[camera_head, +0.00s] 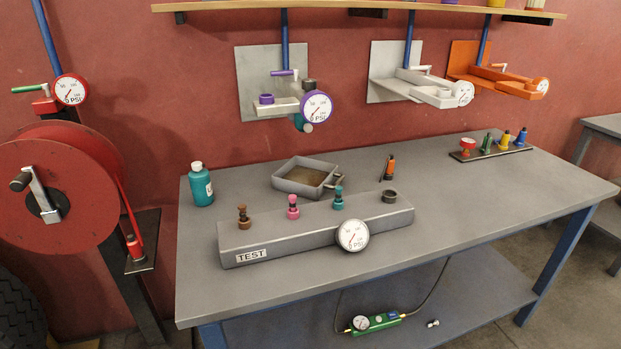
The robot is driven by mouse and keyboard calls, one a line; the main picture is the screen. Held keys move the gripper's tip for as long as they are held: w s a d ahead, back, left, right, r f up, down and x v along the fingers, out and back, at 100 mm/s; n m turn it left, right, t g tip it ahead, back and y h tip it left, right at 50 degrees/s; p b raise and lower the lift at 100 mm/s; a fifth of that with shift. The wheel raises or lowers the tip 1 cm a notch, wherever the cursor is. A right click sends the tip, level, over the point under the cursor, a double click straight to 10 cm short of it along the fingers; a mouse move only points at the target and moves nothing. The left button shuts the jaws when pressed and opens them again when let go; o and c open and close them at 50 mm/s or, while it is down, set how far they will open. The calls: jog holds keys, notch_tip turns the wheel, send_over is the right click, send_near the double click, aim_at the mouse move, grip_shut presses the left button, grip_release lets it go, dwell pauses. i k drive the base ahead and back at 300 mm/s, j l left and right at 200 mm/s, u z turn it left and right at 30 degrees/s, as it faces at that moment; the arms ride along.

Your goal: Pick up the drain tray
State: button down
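The drain tray (292,188) appears to be the grey, open, square tray with a brownish inside. It sits flat on the grey workbench (480,209), behind the test block. Its front edge is partly hidden by the pink and teal fittings on the block. A small spout or handle-like piece shows at its right corner. My gripper is not in view.
A long grey test block (300,235) with several fittings and a gauge (352,235) stands in front of the tray. A teal bottle (201,185) is to the left, an orange-and-black fitting (389,167) to the right. Gauged wall fixtures (317,106) hang above. The bench's right side is mostly clear.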

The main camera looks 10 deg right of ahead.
aim_at(307, 177)
jog(key=i+l+u, duration=0.1)
jog(key=l, duration=0.8)
jog(key=i+l, duration=0.1)
jog(key=l, duration=0.75)
jog(key=i+l+u, duration=0.15)
jog(key=l, duration=0.75)
jog(key=i, duration=0.9)
